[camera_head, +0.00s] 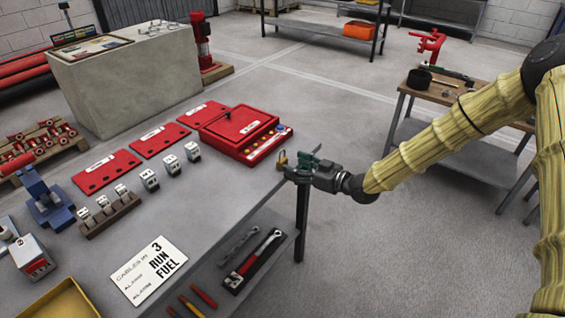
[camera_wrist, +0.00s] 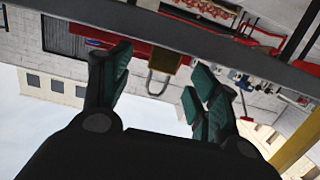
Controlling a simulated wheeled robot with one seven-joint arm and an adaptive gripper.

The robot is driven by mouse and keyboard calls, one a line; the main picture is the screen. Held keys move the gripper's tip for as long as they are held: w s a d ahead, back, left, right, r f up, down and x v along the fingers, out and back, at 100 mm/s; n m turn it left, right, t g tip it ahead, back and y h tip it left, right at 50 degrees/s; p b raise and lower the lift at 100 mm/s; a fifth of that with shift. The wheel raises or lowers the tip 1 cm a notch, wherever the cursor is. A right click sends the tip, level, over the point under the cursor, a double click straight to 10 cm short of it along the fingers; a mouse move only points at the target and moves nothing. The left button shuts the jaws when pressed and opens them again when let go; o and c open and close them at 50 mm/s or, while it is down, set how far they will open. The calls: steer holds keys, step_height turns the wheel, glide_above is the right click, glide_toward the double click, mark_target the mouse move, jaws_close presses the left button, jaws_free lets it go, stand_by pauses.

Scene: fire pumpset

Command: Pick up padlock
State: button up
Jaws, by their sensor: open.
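The padlock (camera_head: 282,163) is small, with a brass body and a pale shackle. In the head view it stands near the right edge of the grey table (camera_head: 225,222), just right of the red control box. My gripper (camera_head: 299,171) is at that edge, close to the padlock's right. The wrist view is upside down; there the padlock (camera_wrist: 166,62) appears in the gap between the green-padded fingers of my gripper (camera_wrist: 158,72), shackle pointing down in the picture. The fingers are spread and hold nothing. I cannot tell how far the padlock is from the fingertips.
The red control box (camera_head: 240,128) and flat red panels (camera_head: 108,170) lie left of the padlock. Several small switch modules and a white sign (camera_head: 148,270) are nearer. A wrench tray (camera_head: 254,262) is on the lower shelf. Floor right of the table is clear up to a small bench (camera_head: 460,105).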

mark_target(285, 161)
steer(key=x, duration=0.1)
steer(key=p+x, duration=0.1)
steer(key=x, duration=0.3)
steer(key=shift+s+a+r, duration=0.15)
steer(key=shift+s+r, duration=0.05)
steer(key=shift+r, duration=0.2)
steer(key=shift+w+a+f, duration=0.1)
steer(key=shift+w+a, duration=0.15)
steer(key=shift+w, duration=0.05)
steer(key=shift+c, duration=0.4)
steer(key=c, duration=1.1)
